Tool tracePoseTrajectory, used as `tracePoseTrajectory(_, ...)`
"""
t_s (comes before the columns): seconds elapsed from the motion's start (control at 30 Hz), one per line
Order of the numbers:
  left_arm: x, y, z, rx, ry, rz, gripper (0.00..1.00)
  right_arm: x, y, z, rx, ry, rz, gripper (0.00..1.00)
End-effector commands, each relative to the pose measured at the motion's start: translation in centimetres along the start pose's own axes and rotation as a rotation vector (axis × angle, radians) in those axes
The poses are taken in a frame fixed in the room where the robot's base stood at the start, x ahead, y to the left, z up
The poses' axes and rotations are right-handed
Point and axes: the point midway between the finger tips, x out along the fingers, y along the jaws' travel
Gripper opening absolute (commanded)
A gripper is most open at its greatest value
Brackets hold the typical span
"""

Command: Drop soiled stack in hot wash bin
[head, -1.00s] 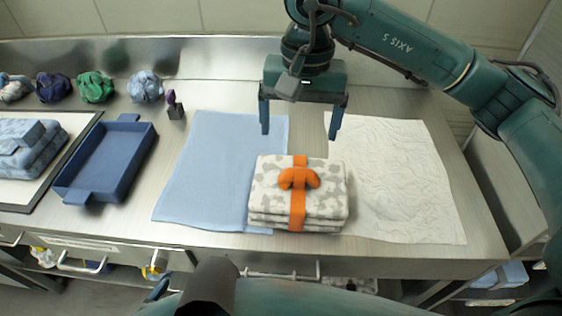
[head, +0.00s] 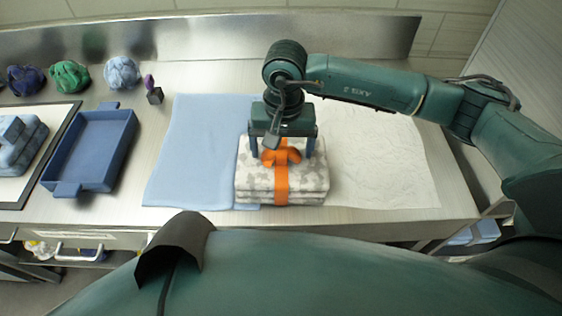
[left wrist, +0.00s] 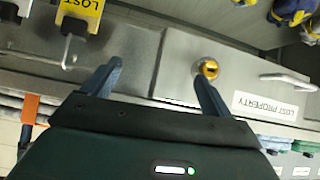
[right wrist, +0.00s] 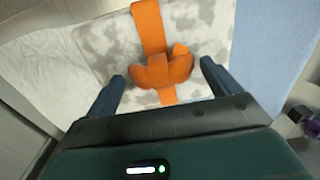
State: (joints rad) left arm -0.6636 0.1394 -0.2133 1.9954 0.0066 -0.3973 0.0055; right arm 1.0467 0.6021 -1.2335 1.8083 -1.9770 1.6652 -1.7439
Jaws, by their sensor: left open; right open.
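The stack of grey-and-white patterned cloth (head: 310,178) lies folded on the table, bound by an orange strap with an orange knot (head: 281,155) on top. My right gripper (head: 282,148) is open above it, one finger on each side of the knot. In the right wrist view the knot (right wrist: 163,72) sits between the open fingers, not clamped. My left gripper (left wrist: 157,72) is open and empty, in front of a grey drawer front (left wrist: 130,50). I cannot pick out a hot wash bin in these frames.
A light blue cloth (head: 190,150) and a white sheet (head: 385,160) lie under and beside the stack. A blue tray (head: 95,150) is at left, with rolled cloths (head: 70,76) behind. A "LOST PROPERTY" label (left wrist: 277,106) and yellow tag (left wrist: 78,12) show near the drawers.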

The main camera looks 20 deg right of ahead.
Motion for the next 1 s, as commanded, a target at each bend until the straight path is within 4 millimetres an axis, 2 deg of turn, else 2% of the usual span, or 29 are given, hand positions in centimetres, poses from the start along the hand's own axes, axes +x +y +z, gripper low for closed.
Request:
tracePoseTrajectory(0.1, 0.04, -0.04, 0.49, -0.002, -0.014, -0.002, 0.85, 0.63, 0.0, 0.01, 0.0, 0.0, 0.0, 0.89)
tracePoseTrajectory(0.3, 0.12, -0.11, 0.7, -0.002, -0.018, -0.003, 0.85, 0.67, -0.02, 0.0, 0.0, 0.0, 0.0, 0.88)
tracePoseTrajectory(1.0, 0.19, -0.2, 0.08, -0.001, -0.005, -0.004, 0.85, 0.61, -0.04, 0.0, 0.0, 0.001, -0.001, 0.31)
